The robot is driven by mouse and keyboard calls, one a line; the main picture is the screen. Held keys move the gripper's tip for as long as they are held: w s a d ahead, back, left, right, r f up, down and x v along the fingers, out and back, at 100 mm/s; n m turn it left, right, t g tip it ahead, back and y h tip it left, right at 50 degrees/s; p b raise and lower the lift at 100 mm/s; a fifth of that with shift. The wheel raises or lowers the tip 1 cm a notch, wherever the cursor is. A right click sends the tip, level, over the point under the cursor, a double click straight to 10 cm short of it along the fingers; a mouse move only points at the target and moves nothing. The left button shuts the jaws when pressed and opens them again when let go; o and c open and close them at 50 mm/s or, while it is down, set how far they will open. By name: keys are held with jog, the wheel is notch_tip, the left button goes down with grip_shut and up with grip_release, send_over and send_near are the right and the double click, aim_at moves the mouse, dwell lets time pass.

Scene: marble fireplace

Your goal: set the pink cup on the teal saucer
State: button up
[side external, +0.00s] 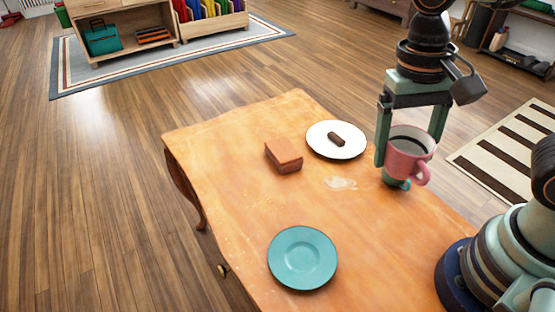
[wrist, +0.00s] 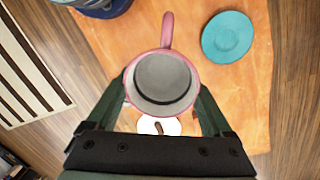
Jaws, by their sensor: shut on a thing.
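The pink cup (side external: 407,160) is upright between the fingers of my gripper (side external: 408,165) in the side view, at the right part of the table. In the wrist view the cup (wrist: 163,84) has its open top towards the camera, its grey inside looks empty, and its handle points up the picture. My gripper (wrist: 163,103) is shut on the cup's sides. The cup seems to be above the table, but the exact gap is hard to tell. The teal saucer (side external: 302,258) lies empty at the table's front, apart from the cup; it also shows at upper right in the wrist view (wrist: 228,37).
A white plate (side external: 336,150) with a small dark brown piece (side external: 336,139) on it lies left of the cup. A reddish-brown box (side external: 284,156) stands beside the plate. The wooden table (side external: 235,190) is bare between the box and the saucer. A pale mark (side external: 341,184) shows on its top.

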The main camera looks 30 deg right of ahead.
jog(key=w+a+r+n, duration=0.2)
jog(key=w+a, duration=0.1)
jog(key=a, duration=0.4)
jog(key=n, duration=0.3)
send_over(304, 256)
jog(key=f, duration=2)
jog(key=shift+w+a+f, duration=0.2)
jog(key=shift+f, duration=0.15)
jog(key=shift+f, duration=0.15)
jog(key=o, duration=1.3)
